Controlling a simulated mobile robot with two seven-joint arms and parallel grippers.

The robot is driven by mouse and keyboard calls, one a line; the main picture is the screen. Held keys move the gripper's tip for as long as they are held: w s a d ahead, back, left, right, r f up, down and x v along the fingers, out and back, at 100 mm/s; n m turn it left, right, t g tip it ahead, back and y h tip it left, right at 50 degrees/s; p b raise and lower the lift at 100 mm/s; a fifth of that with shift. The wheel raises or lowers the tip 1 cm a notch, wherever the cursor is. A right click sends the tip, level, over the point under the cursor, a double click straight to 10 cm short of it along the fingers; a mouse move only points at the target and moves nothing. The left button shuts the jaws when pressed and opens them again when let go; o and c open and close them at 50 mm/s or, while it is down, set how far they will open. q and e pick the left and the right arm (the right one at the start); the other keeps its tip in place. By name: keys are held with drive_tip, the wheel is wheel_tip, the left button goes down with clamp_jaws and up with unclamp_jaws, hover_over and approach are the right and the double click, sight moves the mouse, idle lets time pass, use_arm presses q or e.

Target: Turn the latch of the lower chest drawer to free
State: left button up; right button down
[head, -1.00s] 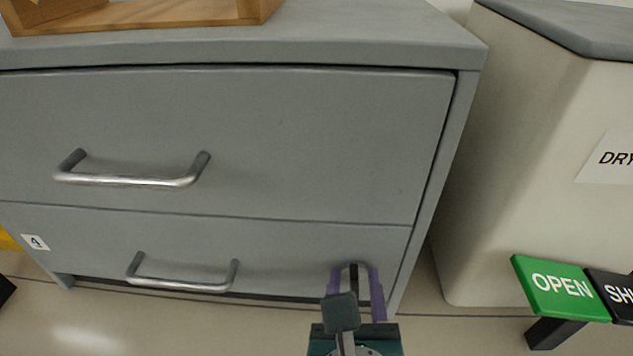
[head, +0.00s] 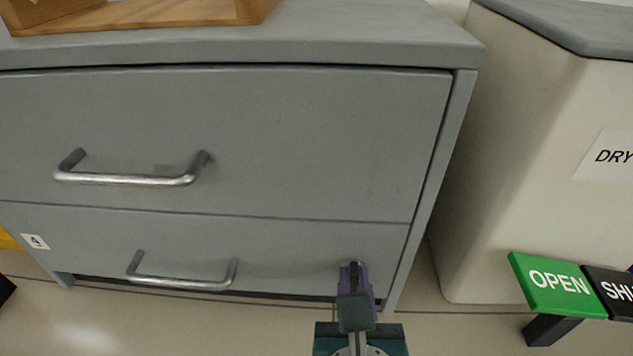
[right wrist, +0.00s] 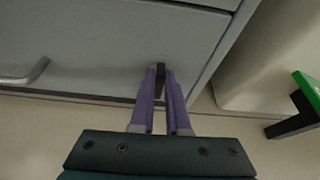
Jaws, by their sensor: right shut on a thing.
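The grey chest's lower drawer (head: 290,248) is closed, with a metal bar handle (head: 180,284) left of its middle. Its latch, a small dark piece (head: 354,268), is at the right end of the drawer front. My right gripper (head: 355,279) has its purple fingers shut on the latch. In the right wrist view the dark latch (right wrist: 160,72) stands roughly upright between the fingertips (right wrist: 160,80). The fingers hide part of the latch. My left gripper is not in view.
The closed upper drawer (head: 300,140) has its own bar handle (head: 130,179). A pale bin (head: 530,170) stands to the right. Green OPEN (head: 555,285) and black (head: 610,288) signs are in front of it. A wooden tray (head: 140,14) sits on top.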

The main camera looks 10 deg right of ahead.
drive_tip(key=shift+d+m, duration=0.1)
drive_tip(key=shift+m, duration=0.2)
drive_tip(key=c, duration=0.9)
unclamp_jaws()
drive_tip(key=shift+w, duration=0.15)
drive_tip(key=shift+r, duration=0.15)
drive_tip(key=p+v, duration=0.5)
drive_tip(key=v, duration=0.5)
drive_tip(key=shift+d, duration=0.15)
